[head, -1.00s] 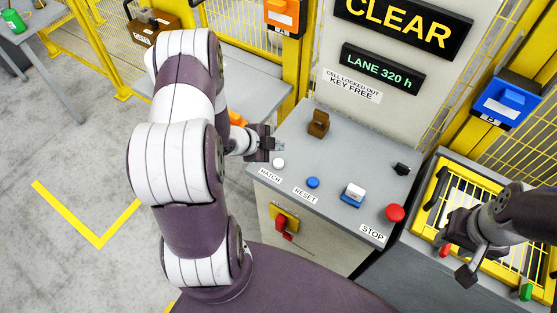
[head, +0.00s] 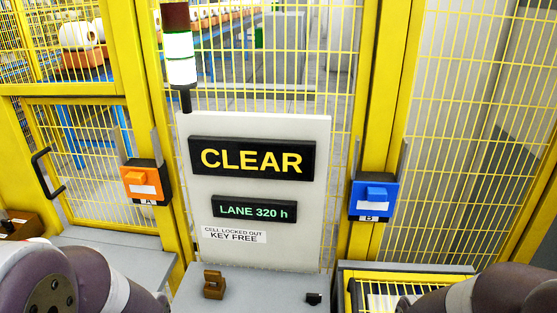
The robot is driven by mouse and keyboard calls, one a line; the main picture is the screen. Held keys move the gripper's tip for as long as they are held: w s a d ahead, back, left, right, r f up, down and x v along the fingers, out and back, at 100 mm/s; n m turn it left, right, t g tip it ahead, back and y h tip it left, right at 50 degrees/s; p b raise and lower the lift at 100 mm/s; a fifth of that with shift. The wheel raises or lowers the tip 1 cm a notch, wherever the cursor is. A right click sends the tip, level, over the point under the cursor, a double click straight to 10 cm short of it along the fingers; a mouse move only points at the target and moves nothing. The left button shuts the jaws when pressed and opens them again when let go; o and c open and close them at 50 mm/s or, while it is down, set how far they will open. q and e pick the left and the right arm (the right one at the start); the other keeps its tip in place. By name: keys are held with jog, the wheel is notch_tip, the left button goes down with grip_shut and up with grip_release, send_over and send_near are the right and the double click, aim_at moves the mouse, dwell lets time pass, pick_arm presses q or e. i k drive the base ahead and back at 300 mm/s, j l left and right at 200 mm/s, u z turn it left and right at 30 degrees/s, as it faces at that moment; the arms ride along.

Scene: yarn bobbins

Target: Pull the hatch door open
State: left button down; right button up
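A yellow mesh door (head: 95,165) with a black bar handle (head: 46,173) stands at the left, above a grey ledge. It looks shut. An orange lock box (head: 146,183) marked A sits on the post at its right edge. Only upper parts of my two arms show, at the lower left and lower right corners. Both grippers are outside the head view. No hand is seen at the handle.
A panel reads CLEAR (head: 252,159), above a grey console with a brown block (head: 213,284) and a black knob (head: 313,298). A blue box (head: 374,198) marked B is on the right post. A yellow-framed tray (head: 351,293) is at the lower right, partly hidden.

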aim_at(27, 103)
jog(key=u, duration=1.25)
